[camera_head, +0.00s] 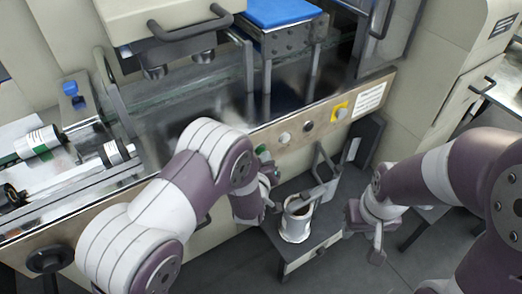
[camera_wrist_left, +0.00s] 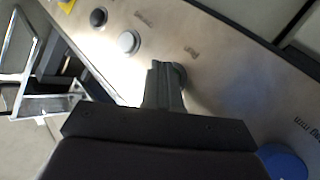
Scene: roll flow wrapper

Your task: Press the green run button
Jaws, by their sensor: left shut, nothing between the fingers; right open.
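The control panel strip (camera_head: 320,118) runs along the machine's front edge, with a row of round buttons. The green run button (camera_head: 262,151) is at my left gripper (camera_head: 268,172) in the head view, partly covered by it. In the left wrist view the shut, empty fingers (camera_wrist_left: 165,82) point at the panel and overlap a round button (camera_wrist_left: 181,74) beside a short printed label. That button looks grey there, and I cannot tell whether the fingertips touch it. My right gripper (camera_head: 377,238) is open and empty, away from the panel to the right.
A white button (camera_wrist_left: 129,42), a black button (camera_wrist_left: 98,17) and a yellow plate (camera_head: 341,111) lie along the panel; a blue button (camera_wrist_left: 283,162) is on the other side.

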